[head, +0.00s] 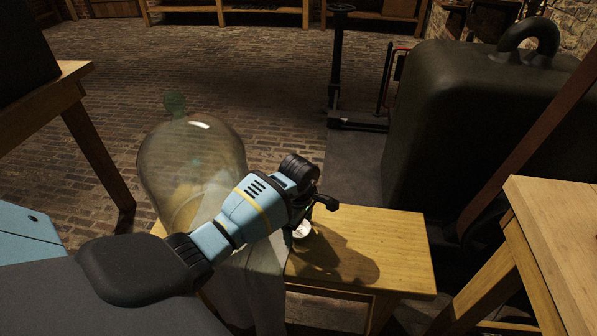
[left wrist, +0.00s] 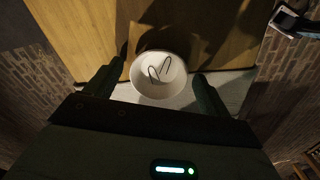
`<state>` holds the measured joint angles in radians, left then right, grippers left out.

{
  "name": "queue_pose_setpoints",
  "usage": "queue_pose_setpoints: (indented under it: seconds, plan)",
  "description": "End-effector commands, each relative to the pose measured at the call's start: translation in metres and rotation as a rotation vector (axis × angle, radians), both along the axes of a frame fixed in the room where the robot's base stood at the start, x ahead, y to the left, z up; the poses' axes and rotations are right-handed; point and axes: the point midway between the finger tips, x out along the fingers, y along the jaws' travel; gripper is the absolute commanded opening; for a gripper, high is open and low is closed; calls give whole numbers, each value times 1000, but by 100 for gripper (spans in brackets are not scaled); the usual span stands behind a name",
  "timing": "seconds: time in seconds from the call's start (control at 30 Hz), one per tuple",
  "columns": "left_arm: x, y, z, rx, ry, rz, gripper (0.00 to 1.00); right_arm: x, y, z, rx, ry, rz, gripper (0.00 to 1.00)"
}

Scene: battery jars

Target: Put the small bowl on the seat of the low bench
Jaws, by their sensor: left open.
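The small bowl (head: 303,230) is white and round, partly hidden below my left gripper (head: 314,207) in the head view. In the left wrist view the bowl (left wrist: 146,90) lies between the two fingers, with a small gap on each side. Two thin dark bent shapes show inside it. My left gripper is open and points down over the bowl. The low bench (head: 400,245) has a pale wooden seat, and the bowl appears over it, at the border of a pale cloth (head: 262,285). I cannot tell whether the bowl touches the seat. My right gripper is out of view.
A large clear glass jar (head: 190,165) stands at the left end of the bench, close to my left arm. A big dark block (head: 470,120) stands behind the bench. Wooden tables flank it at left (head: 75,80) and right (head: 560,215). The bench's right part is clear.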

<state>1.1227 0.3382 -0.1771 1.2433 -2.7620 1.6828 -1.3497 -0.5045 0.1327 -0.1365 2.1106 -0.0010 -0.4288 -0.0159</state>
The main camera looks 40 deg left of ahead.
Motion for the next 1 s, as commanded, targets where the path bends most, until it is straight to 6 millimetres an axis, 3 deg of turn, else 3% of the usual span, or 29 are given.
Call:
queue_pose_setpoints:
  seconds: [0.17,0.6,0.8,1.0]
  plan:
    - [1,1,23,3,-5,0,82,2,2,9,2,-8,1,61]
    - [1,1,106,1,-3,-1,82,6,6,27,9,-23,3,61]
    - [0,0,123,0,-1,0,82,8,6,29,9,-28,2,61]
    - [0,-1,125,-1,1,0,82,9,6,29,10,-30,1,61]
